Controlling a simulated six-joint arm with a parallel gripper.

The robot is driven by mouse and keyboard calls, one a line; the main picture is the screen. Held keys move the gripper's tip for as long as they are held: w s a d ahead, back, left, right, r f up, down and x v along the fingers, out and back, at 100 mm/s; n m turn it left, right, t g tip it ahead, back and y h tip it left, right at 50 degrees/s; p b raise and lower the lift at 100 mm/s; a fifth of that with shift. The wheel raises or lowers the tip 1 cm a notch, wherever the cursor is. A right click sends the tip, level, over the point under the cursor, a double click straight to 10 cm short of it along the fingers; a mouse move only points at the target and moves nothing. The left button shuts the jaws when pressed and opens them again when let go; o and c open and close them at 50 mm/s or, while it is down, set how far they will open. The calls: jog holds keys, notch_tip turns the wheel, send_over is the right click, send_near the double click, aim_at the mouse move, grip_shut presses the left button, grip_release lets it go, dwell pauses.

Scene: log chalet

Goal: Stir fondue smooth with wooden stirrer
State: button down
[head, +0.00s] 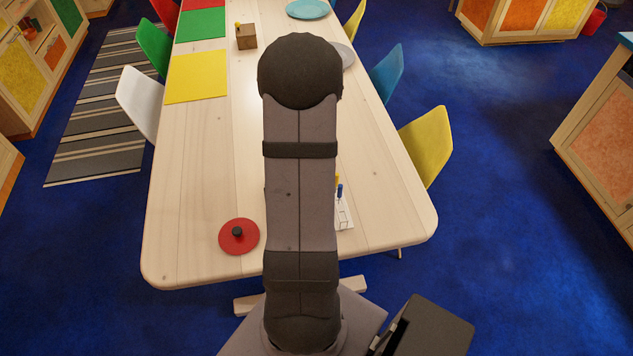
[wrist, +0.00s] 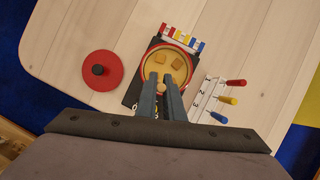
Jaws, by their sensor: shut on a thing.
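In the wrist view the fondue pot (wrist: 189,52) has a red rim and yellow fondue (wrist: 166,57) inside, with two brown cubes (wrist: 177,64) on the surface. My gripper (wrist: 161,77) reaches over the near part of the pot, its two fingers close together on a small light-brown round end, which looks like the top of the wooden stirrer (wrist: 160,87). The rest of the stirrer is hidden, so I cannot tell how deep it reaches. In the head view my arm hides the pot, stirrer and gripper.
A red lid with a black knob (wrist: 103,70) lies left of the pot; it also shows in the head view (head: 238,237). A striped coloured rack (wrist: 183,39) stands behind the pot. A white numbered holder (wrist: 206,98) with red, yellow and blue handles lies right.

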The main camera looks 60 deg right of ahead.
jog(key=w+d+m, duration=0.1)
jog(key=m, duration=0.1)
jog(key=w+d+r+m+h, duration=0.1)
jog(key=d, duration=0.1)
jog(key=shift+r+m, duration=0.1)
jog(key=shift+m, duration=0.3)
jog(key=shift+f, duration=0.2)
notch_tip(320, 180, down, 7)
jog(key=b, duration=0.7)
jog(key=shift+b, duration=0.3)
jog(key=shift+f, duration=0.1)
dwell(0.4)
